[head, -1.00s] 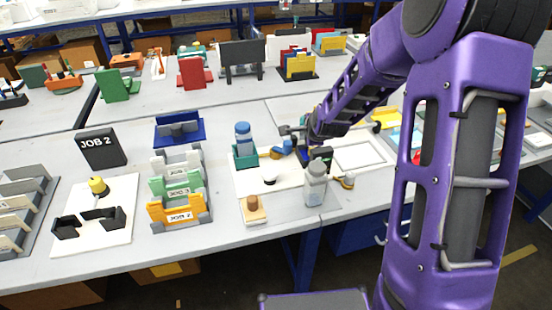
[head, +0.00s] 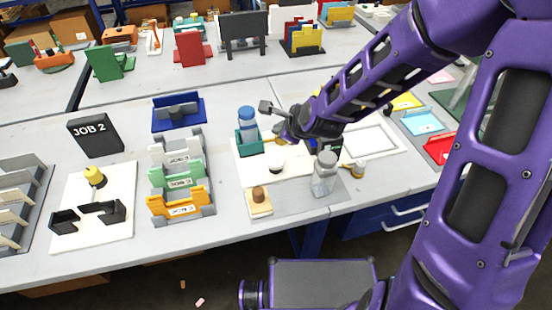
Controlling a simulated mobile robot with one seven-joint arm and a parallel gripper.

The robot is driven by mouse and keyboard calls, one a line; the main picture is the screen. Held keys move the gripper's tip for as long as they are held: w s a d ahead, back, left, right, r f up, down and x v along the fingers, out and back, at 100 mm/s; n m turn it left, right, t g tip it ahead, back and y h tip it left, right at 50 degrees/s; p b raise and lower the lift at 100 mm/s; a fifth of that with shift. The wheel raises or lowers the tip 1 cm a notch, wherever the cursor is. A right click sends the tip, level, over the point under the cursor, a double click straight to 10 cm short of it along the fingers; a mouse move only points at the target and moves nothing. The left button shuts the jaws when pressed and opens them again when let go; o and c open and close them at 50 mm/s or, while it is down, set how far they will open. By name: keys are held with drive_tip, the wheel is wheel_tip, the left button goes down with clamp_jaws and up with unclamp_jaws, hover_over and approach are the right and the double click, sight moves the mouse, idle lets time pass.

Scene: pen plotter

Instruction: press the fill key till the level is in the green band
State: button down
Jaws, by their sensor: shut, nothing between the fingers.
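My gripper (head: 282,129) is at the end of the purple arm, over the back of the white board beside a blue-capped bottle (head: 247,123) in a teal holder (head: 249,145). Its fingers are small and partly hidden by the wrist; they look closed and empty. A dark unit with a bit of green (head: 338,149) shows behind and below the forearm, mostly covered. I cannot make out the fill key, the level or a green band. Whether the fingertips touch anything cannot be told.
Orange, green and white card holders (head: 180,205) are at left. A white frame (head: 375,141) lies right.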

drive_tip(key=b, duration=0.8)
hover_over(275, 158)
drive_tip(key=s+d, duration=0.1)
drive_tip(key=s, duration=0.1)
wheel_tip(275, 158, down, 8)
drive_tip(key=shift+w+r, duration=0.1)
drive_tip(key=shift+w, duration=0.05)
drive_tip(key=shift+f, duration=0.5)
idle(0.8)
drive_tip(key=shift+f+b, duration=0.3)
drive_tip(key=shift+f, duration=0.1)
drive_tip(key=shift+f+b, duration=0.45)
drive_tip(key=shift+f, duration=0.25)
idle(0.6)
drive_tip(key=shift+r, duration=0.15)
drive_tip(key=shift+r+p, duration=1)
drive_tip(key=shift+p, duration=0.15)
wheel_tip(275, 158, up, 5)
drive_tip(key=p, duration=0.5)
